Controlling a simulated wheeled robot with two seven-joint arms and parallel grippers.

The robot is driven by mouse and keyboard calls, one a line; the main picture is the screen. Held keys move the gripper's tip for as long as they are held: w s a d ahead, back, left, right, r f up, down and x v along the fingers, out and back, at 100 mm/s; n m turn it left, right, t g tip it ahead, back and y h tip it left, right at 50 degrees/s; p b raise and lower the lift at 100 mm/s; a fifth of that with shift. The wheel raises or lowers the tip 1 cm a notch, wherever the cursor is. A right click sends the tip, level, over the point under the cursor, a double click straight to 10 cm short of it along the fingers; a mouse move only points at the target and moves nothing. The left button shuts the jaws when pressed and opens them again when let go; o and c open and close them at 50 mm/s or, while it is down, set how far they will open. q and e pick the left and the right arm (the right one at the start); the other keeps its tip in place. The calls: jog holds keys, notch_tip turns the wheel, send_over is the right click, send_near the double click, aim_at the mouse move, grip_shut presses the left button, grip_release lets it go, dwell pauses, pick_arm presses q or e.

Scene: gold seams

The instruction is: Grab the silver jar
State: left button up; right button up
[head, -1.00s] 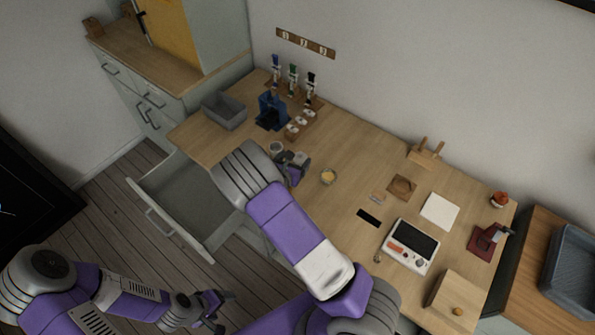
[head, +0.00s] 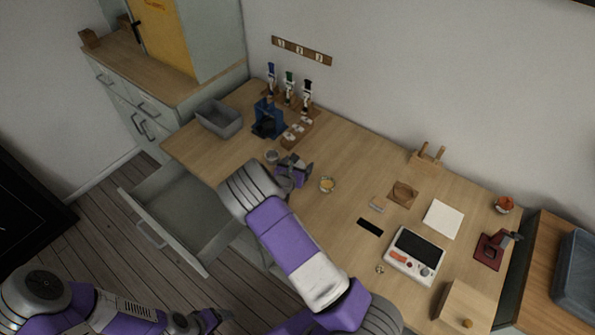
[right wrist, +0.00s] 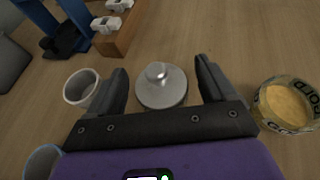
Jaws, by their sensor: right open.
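The silver jar (right wrist: 161,88), a round metal pot with a knob on its lid, stands upright on the table in the right wrist view. My right gripper (right wrist: 160,76) is open, with one finger on each side of the jar and visible gaps between. In the head view my right gripper (head: 295,172) is low over the table, and I cannot make out the jar there. My left gripper (head: 217,320) is at the bottom edge of the head view, away from the table; its jaws are too unclear to judge.
A small cup (right wrist: 82,87) stands just left of the left finger. A wooden rack (right wrist: 118,35) lies beyond. An open drawer (head: 165,232) juts out below the table.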

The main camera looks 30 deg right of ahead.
jog(key=shift+c, duration=0.2)
jog(key=c, duration=1.2)
